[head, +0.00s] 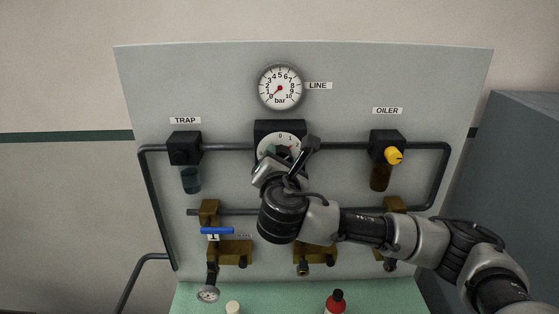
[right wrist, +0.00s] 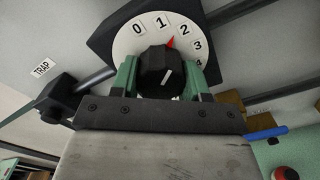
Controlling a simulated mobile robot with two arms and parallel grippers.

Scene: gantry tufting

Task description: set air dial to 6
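The air dial (right wrist: 127,41) is a white disc on a black block, with 0, 1, 2, 3 and part of a 4 showing. Its black knob (right wrist: 160,68) bears a white line that tilts to the upper right. A red pointer (right wrist: 171,43) shows at the disc between 1 and 2. The green fingers of my right gripper (right wrist: 161,80) stand on both sides of the knob and appear to press against it. In the head view, my right gripper (head: 279,165) hides the dial's lower part (head: 267,140). My left gripper is out of view.
The round bar gauge (head: 281,87) above has its red needle near the low end. The trap (head: 185,149) is at left, the oiler (head: 387,147) with a yellow knob at right. A blue-handled valve (head: 217,231) and pipes run below.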

